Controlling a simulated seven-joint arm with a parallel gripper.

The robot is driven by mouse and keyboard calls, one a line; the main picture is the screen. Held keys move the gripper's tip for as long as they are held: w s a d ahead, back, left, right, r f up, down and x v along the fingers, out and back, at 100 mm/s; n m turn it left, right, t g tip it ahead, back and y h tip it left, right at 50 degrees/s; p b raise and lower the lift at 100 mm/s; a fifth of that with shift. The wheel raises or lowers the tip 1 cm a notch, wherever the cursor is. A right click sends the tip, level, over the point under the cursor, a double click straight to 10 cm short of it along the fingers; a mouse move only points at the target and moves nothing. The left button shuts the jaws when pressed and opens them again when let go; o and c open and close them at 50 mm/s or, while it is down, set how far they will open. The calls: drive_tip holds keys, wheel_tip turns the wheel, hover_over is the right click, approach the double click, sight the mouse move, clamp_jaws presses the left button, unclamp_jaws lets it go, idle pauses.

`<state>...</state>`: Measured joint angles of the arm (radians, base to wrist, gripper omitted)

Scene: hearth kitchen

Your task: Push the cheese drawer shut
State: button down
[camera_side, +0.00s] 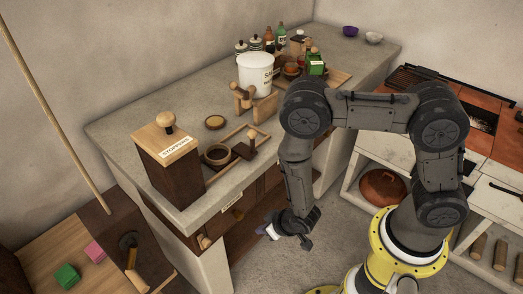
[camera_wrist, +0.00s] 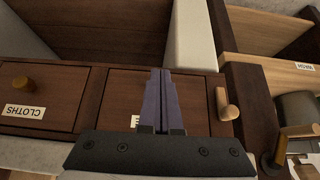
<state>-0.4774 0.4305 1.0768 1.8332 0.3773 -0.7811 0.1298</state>
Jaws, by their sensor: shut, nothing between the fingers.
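My gripper (camera_side: 271,231) is shut and empty, low in front of the counter's drawers. In the wrist view its purple fingers (camera_wrist: 160,72) lie together across a dark brown drawer front (camera_wrist: 110,95). That drawer's pale label (camera_wrist: 135,121) is mostly hidden behind the fingers; one letter, E, shows, so I take it for the cheese drawer. Whether the fingers touch the front, and how far out the drawer stands, I cannot tell. A wooden knob (camera_wrist: 228,103) sticks out just right of the fingers.
The CLOTHS drawer (camera_wrist: 60,90) is left of the fingers. The WASH compartment (camera_wrist: 270,75) is at right. On the grey counter (camera_side: 130,120) stand a STOPPERS box (camera_side: 165,170), a white tub (camera_side: 256,75) and a wooden frame (camera_side: 235,150).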

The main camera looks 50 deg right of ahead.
wheel_tip(320, 180, up, 8)
idle(0.7)
drive_tip(key=shift+f, duration=0.1)
drive_tip(key=w+d+r+m+t, duration=0.1)
drive_tip(key=w+r+t, duration=0.1)
drive_tip(key=w+r, duration=0.35)
drive_tip(key=w+d+r+m+t, duration=0.1)
drive_tip(key=w+r, duration=0.2)
drive_tip(key=r, duration=0.6)
drive_tip(key=s+d+r+t+y, duration=0.1)
drive_tip(key=d+r, duration=0.1)
drive_tip(key=r, duration=0.6)
drive_tip(key=s+d+r+t, duration=0.1)
drive_tip(key=s+d+r, duration=0.1)
drive_tip(key=r, duration=0.5)
drive_tip(key=s+d+r+n+g, duration=0.1)
drive_tip(key=s+d+r, duration=0.2)
drive_tip(key=s+r, duration=0.55)
drive_tip(key=s+d+f+g, duration=0.1)
drive_tip(key=s+f+g, duration=0.1)
drive_tip(key=s, duration=0.5)
drive_tip(key=s+f+n+g+h, duration=0.1)
drive_tip(key=s+f+g, duration=0.2)
drive_tip(key=s, duration=0.4)
drive_tip(key=shift+d+f, duration=0.4)
drive_tip(key=shift+f, duration=0.35)
